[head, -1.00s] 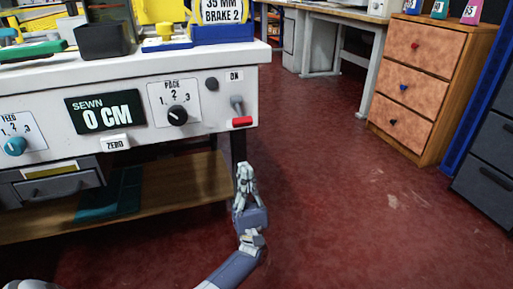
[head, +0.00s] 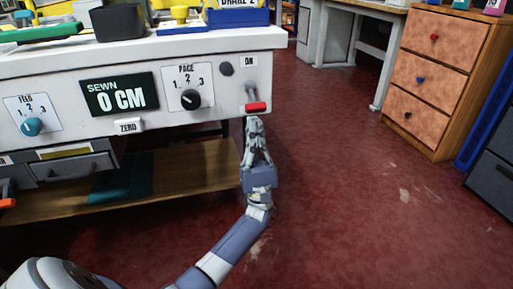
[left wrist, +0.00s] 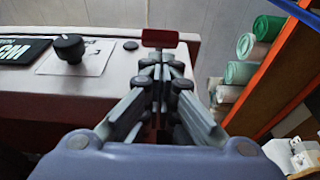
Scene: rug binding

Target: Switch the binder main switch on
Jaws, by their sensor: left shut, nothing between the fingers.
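The binder main switch (head: 252,93) is a grey lever with a red bar-shaped end, at the right end of the white front panel. The ON label (head: 250,61) is above it, and the red end points down, away from the label. My left gripper (head: 254,121) is shut and empty, pointing up just below the red end. In the left wrist view the switch's red end (left wrist: 160,38) shows just beyond my shut fingertips (left wrist: 161,60). I cannot tell whether they touch. My right gripper is not in view.
Left of the switch are the pace knob (head: 190,99), the 0 CM display (head: 120,93) and the zero button (head: 128,125). A wooden shelf (head: 190,165) lies under the panel. The red floor to the right is clear up to a drawer cabinet (head: 440,70).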

